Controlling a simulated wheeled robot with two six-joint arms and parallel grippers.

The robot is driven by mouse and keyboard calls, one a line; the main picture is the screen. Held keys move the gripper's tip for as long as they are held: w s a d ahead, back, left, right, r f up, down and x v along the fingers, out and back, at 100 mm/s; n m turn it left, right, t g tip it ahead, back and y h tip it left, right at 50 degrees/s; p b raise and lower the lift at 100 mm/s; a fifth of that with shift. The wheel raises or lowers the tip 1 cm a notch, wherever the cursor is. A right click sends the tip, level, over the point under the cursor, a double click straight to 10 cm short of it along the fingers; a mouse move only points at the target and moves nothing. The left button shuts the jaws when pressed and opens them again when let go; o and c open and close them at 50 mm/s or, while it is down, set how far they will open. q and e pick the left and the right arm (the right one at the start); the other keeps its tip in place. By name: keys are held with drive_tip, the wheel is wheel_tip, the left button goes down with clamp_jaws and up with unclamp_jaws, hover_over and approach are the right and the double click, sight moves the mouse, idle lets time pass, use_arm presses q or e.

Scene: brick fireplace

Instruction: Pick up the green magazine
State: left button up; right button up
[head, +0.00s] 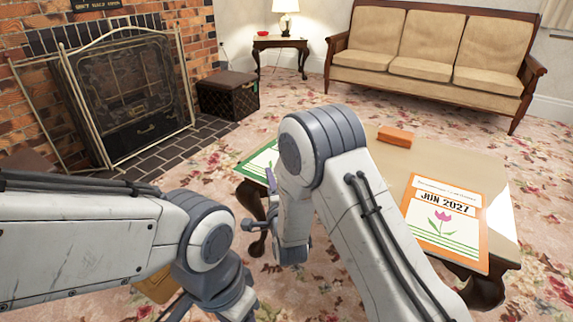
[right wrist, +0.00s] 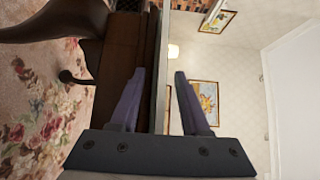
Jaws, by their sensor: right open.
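The green magazine (head: 258,163) lies on the left end of the coffee table (head: 400,155). Only its green-bordered white left part shows in the head view; my right arm hides the rest. My right gripper (head: 271,200) is just in front of it, beside the table's left edge. In the right wrist view my right gripper (right wrist: 158,100) is open and empty, its fingers on either side of the thin tabletop edge (right wrist: 163,65). I cannot make out the magazine there. My left forearm and wrist show at the lower left of the head view; the left gripper's fingers do not show.
An orange magazine (head: 446,222) marked "JUN 2027" lies on the table's right end. An orange-brown block (head: 395,136) sits near its back edge. A sofa (head: 432,55), dark chest (head: 228,95) and fireplace screen (head: 130,90) stand beyond. Floral carpet lies left of the table.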

drive_tip(key=shift+w, duration=0.2)
clamp_jaws()
drive_tip(key=shift+r, duration=0.1)
idle(1.2)
